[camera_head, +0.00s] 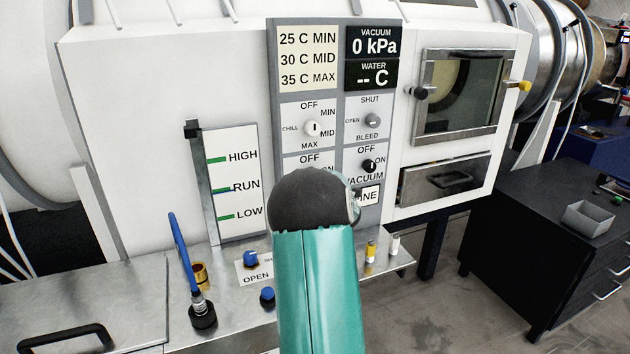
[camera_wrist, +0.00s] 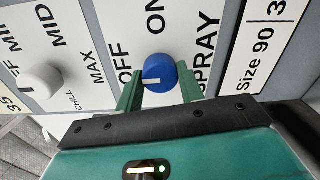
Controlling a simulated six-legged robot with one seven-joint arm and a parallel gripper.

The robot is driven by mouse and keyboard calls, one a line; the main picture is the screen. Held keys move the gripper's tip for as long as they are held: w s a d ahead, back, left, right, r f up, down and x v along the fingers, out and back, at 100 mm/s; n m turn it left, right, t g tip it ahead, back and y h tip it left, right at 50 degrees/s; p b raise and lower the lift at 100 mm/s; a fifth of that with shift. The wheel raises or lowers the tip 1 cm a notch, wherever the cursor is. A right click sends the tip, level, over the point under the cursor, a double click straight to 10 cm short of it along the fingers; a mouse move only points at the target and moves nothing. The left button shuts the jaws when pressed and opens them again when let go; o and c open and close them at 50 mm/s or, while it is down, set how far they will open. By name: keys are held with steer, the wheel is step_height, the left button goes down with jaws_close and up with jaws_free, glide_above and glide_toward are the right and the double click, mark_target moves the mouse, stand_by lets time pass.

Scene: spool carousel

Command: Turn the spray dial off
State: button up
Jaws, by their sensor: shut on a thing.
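The spray dial (camera_wrist: 160,70) is a round blue knob in the middle of the wrist view, on a white label with OFF, ON and SPRAY. Its white pointer line lies toward the picture's left, the OFF side of the label, rather than up toward ON. My gripper (camera_wrist: 158,82) has its two green fingers on either side of the knob, shut on it. In the head view my arm hides the dial and gripper; only the top of its OFF/ON label (camera_head: 309,159) shows above the dark wrist joint.
The white chill dial (camera_head: 313,129) is just above, and the black vacuum dial (camera_head: 369,166) is to the right. A blue-handled lever (camera_head: 181,250) rises from the metal shelf at left. A windowed door (camera_head: 462,97) and drawer (camera_head: 445,180) are at right.

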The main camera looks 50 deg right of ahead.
steer(key=o, duration=1)
steer(key=shift+s, duration=0.1)
steer(key=v, duration=1.3)
steer(key=shift+s+a+f, duration=0.1)
steer(key=shift+s+a, duration=0.1)
steer(key=shift+s, duration=0.1)
